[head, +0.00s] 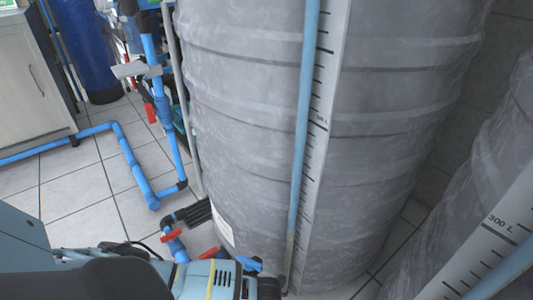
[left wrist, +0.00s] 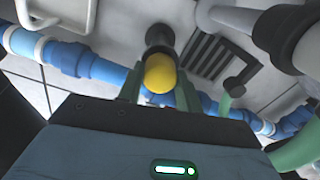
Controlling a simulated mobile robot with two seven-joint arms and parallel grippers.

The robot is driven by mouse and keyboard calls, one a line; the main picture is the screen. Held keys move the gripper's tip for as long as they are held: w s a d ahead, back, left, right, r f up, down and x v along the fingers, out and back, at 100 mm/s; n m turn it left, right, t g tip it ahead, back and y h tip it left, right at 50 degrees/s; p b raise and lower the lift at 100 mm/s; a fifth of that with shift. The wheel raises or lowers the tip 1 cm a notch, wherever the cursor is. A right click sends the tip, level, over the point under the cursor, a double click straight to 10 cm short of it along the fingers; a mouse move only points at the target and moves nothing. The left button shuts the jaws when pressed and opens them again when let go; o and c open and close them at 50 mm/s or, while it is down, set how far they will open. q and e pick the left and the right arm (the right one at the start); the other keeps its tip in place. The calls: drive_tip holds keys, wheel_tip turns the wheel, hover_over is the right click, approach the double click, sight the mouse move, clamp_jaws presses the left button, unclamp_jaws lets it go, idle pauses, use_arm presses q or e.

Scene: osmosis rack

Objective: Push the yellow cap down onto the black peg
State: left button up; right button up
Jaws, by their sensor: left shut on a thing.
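The yellow cap (left wrist: 160,73) is a small rounded piece in the middle of the left wrist view. My left gripper (left wrist: 158,84) is shut on it, with one greenish finger on each side. The black peg (left wrist: 160,36) is directly beyond the cap in line with it, and its near end is partly covered by the cap. I cannot tell whether cap and peg touch. In the head view, neither the cap nor my left gripper's fingertips can be made out. My right gripper is in neither view.
A large grey ribbed tank (head: 250,110) with a litre scale fills the head view's middle. A second tank (head: 480,210) stands at right. Blue pipes (head: 135,165) with red-handled valves (head: 172,235) run along the tiled floor. Blue piping (left wrist: 75,62) crosses behind the fingers.

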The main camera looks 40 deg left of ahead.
use_arm(q)
drive_tip(key=o, duration=1)
wheel_tip(320, 180, up, 7)
drive_tip(key=p, duration=0.3)
drive_tip(key=shift+f+p, duration=0.2)
drive_tip(key=shift+p, duration=0.1)
drive_tip(key=shift+r, duration=0.5)
